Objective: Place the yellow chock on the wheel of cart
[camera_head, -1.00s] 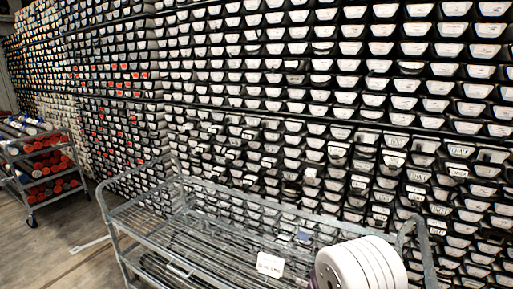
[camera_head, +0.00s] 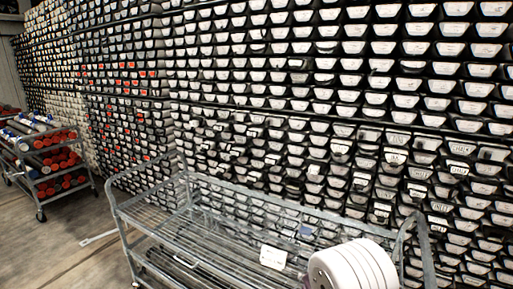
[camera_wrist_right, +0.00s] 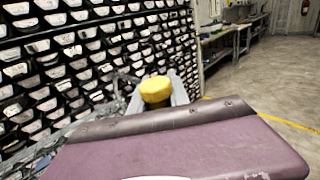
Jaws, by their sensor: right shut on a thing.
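In the right wrist view, a yellow rounded block (camera_wrist_right: 156,90), which looks like the chock, sits between grey finger-like parts of my right gripper (camera_wrist_right: 158,100). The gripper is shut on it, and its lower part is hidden. A grey metal cart (camera_head: 215,240) with wire shelves stands in front of me in the head view. Its lower part is cut off by the bottom edge, so its wheels do not show clearly. The chock and both grippers are outside the head view.
A second cart (camera_head: 92,172) with red-ended rolls stands at the left, with a caster (camera_head: 41,216) on the floor. A wall of labelled black bins (camera_head: 300,100) rises behind. Bare floor (camera_head: 75,255) lies between the carts. The wrist view shows benches (camera_wrist_right: 225,40) and open floor at the right.

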